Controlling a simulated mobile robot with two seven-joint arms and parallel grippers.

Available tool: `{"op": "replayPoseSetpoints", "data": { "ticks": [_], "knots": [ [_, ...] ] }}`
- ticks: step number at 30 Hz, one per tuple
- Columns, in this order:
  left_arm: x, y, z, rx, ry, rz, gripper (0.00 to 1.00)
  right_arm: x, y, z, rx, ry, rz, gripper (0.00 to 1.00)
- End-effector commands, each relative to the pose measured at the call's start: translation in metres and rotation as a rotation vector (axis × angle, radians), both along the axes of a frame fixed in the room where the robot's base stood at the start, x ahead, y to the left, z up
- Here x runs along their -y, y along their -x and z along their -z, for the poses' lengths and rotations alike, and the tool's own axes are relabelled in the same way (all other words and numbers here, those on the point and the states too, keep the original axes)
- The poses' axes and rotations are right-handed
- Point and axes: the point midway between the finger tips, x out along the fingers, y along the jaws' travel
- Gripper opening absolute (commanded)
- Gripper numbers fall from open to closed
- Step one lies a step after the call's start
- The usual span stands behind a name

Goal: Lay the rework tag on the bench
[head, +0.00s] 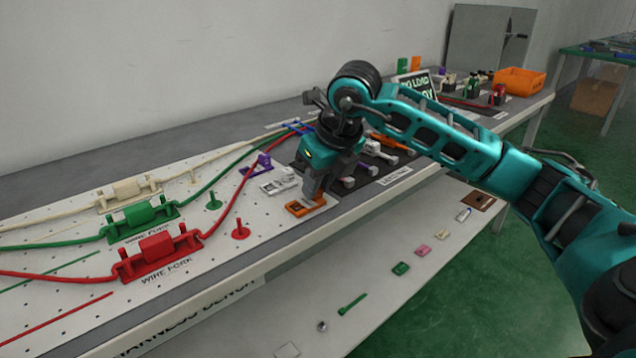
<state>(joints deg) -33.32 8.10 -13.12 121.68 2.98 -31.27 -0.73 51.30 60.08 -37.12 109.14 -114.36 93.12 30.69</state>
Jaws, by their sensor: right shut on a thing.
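An orange, flat, frame-shaped piece (299,209), which looks like the rework tag, is at the tips of my right gripper (312,192). The gripper points down and is shut on it near the front edge of the bench (225,235). The tag is at or just above the bench top; I cannot tell whether it touches. The fingers hide part of its far side. My left gripper is not in view.
Red (158,254), green (143,216) and cream wire forks (130,190) with cables stand on the left. A grey-white fixture (279,181) is just behind the tag. An orange bin (519,81) stands at the far right. Small parts lie on the lower shelf (375,272).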

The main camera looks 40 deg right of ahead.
Motion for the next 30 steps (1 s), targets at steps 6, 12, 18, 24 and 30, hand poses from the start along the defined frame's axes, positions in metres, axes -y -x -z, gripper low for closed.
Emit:
{"op": "replayPoseSetpoints", "data": {
  "ticks": [6, 12, 18, 24, 30],
  "knots": [
    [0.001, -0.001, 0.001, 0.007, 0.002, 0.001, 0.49, 0.0, 0.0, 0.005, 0.0, 0.001, 0.0, 0.0],
    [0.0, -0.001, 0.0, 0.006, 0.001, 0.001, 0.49, 0.0, 0.0, 0.003, -0.001, 0.001, 0.0, 0.4],
    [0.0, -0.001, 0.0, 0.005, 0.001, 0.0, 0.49, 0.0, 0.0, 0.003, 0.0, 0.0, 0.0, 0.46],
    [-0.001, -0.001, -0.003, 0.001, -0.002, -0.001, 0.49, 0.0, 0.0, -0.004, 0.001, 0.0, 0.001, 0.46],
    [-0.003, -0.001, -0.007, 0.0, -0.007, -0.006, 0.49, 0.002, 0.013, -0.037, 0.004, 0.003, 0.0, 0.46]
  ]
}}
